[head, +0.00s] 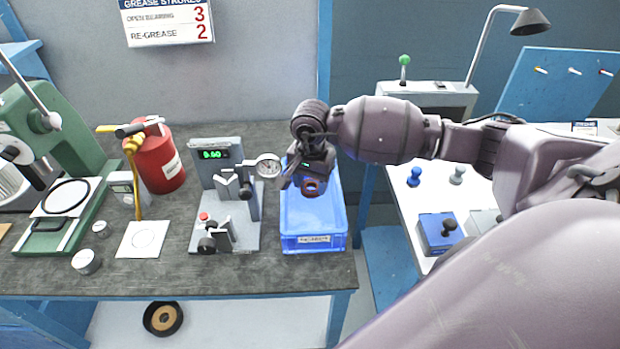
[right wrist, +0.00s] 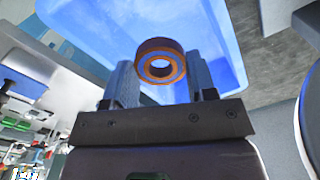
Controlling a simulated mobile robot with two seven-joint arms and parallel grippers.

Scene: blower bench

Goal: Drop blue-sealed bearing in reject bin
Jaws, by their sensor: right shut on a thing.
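The bearing (right wrist: 160,46) is a ring with orange-brown metal rims and a grey-blue band on its face. My right gripper (right wrist: 160,84) is shut on it, with one finger on each side. In the head view the bearing (head: 311,188) hangs below my right gripper (head: 308,178), over the blue reject bin (head: 314,243). The bin is open, with a label on its front that is too small to read surely. The bin's blue floor also shows behind the bearing in the right wrist view (right wrist: 215,40). It looks empty where visible. My left gripper is not in view.
A grey gauge stand (head: 232,235) with a dial and green display stands just left of the bin. A red grease can (head: 160,165) and a green press (head: 50,150) stand farther left. A white table (head: 400,215) is at right, past a gap.

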